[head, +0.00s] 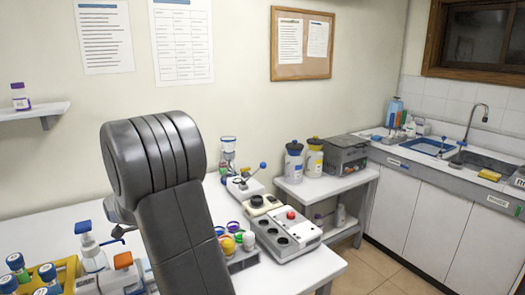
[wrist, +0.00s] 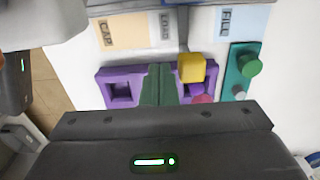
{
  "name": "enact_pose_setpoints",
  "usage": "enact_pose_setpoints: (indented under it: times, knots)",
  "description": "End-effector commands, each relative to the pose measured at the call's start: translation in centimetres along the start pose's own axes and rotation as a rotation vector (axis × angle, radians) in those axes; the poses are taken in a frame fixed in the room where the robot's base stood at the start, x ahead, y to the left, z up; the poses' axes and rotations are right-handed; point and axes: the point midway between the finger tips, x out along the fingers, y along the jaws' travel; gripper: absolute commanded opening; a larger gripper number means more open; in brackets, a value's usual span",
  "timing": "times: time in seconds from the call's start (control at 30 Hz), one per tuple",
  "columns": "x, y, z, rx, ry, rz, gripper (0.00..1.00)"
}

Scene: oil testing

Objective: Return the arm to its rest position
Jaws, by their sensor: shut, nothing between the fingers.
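My dark grey arm (head: 180,225) rises large in the middle of the head view and hides part of the white bench. My gripper is not visible in the head view. In the wrist view, my gripper (wrist: 159,70) shows two dark green fingers side by side, shut and empty. They show in front of a purple holder (wrist: 113,73) with square openings. I cannot tell how far the fingertips are from the holder.
A yellow-capped item (wrist: 191,67) stands at the holder's right, beside a teal block with a green knob (wrist: 249,65). The white bench (head: 40,232) carries bottles at left and a grey instrument (head: 284,230) at right. A side shelf (head: 330,182) and sink counter stand beyond.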

Motion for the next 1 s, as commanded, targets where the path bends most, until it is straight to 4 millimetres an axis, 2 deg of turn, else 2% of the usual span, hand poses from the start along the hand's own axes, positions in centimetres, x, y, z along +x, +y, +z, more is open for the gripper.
enact_pose_setpoints:
  times: [0.03,0.47,0.5,0.53,0.6,1.0]
  knots:
    - [-1.1,-0.1,0.0,0.000,0.000,-0.002,0.00]
    - [-6.9,0.0,0.0,0.000,0.000,-0.002,0.00]
    - [-6.7,0.0,0.0,0.000,0.000,-0.001,0.00]
    - [-5.3,0.0,0.0,0.000,0.000,0.001,0.00]
    - [-4.2,0.0,0.0,0.000,0.000,0.001,0.00]
    - [1.1,0.0,0.0,0.000,0.000,0.000,0.00]
